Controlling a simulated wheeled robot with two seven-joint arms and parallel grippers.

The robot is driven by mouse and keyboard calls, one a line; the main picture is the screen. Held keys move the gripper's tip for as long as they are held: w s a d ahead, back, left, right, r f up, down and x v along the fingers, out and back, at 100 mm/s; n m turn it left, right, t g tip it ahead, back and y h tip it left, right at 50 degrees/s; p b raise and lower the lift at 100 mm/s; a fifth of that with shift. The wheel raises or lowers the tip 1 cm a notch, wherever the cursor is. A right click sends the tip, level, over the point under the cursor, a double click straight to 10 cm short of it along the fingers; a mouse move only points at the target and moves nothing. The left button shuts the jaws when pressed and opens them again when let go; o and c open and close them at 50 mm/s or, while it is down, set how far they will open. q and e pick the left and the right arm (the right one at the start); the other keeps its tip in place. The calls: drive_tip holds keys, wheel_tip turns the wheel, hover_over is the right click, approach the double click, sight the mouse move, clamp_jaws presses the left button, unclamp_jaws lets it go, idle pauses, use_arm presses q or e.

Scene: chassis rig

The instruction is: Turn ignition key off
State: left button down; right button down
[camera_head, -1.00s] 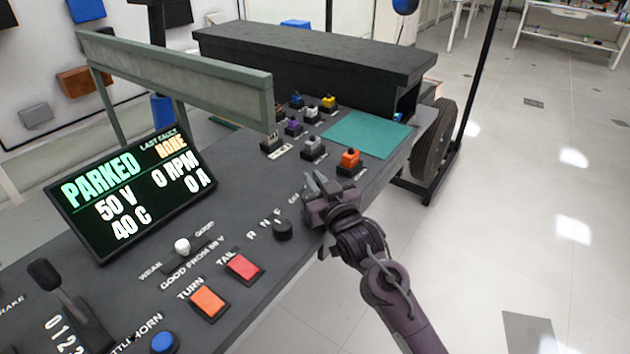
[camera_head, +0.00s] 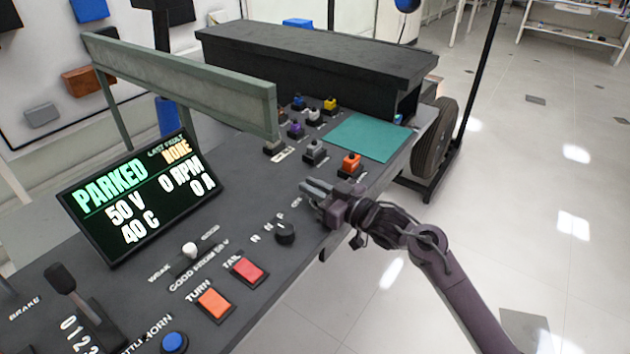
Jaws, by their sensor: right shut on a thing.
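The ignition key itself does not show; my right gripper (camera_head: 318,190) covers the spot on the dark console (camera_head: 240,215) where its fingers are, just right of the R N F selector knob (camera_head: 286,232). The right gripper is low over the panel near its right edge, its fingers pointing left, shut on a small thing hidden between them. Part of a label beside it is covered. The display (camera_head: 140,195) reads PARKED, 50 V, 40 C, 0 RPM, 0 A, last fault NONE. My left gripper is not in view.
An orange switch (camera_head: 351,163) and a grey switch (camera_head: 315,152) stand behind the gripper, with a teal mat (camera_head: 370,137) beyond. A green-grey rail (camera_head: 180,80) crosses above the panel. Red (camera_head: 249,271) and orange buttons (camera_head: 215,304) lie nearer. Open floor lies right.

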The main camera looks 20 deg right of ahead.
drive_tip(key=shift+n+g+y, duration=1)
drive_tip(key=shift+y, duration=0.2)
drive_tip(key=n+g+y+b, duration=0.2)
drive_tip(key=g+b, duration=0.1)
drive_tip(key=shift+s+a+f+n+g+y, duration=0.1)
drive_tip(key=shift+s+a+n+g+y, duration=0.1)
drive_tip(key=shift+n+g+y, duration=0.15)
drive_tip(key=shift+s+a+n+g+y+b, duration=0.15)
drive_tip(key=shift+n+g+y+b, duration=0.4)
drive_tip(key=shift+n+g+b, duration=0.4)
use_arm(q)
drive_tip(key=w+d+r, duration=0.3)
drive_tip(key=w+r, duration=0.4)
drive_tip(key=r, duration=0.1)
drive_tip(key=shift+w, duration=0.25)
use_arm(e)
drive_tip(key=shift+g, duration=0.4)
drive_tip(key=c, duration=1.5)
unclamp_jaws()
drive_tip(key=shift+o, duration=0.2)
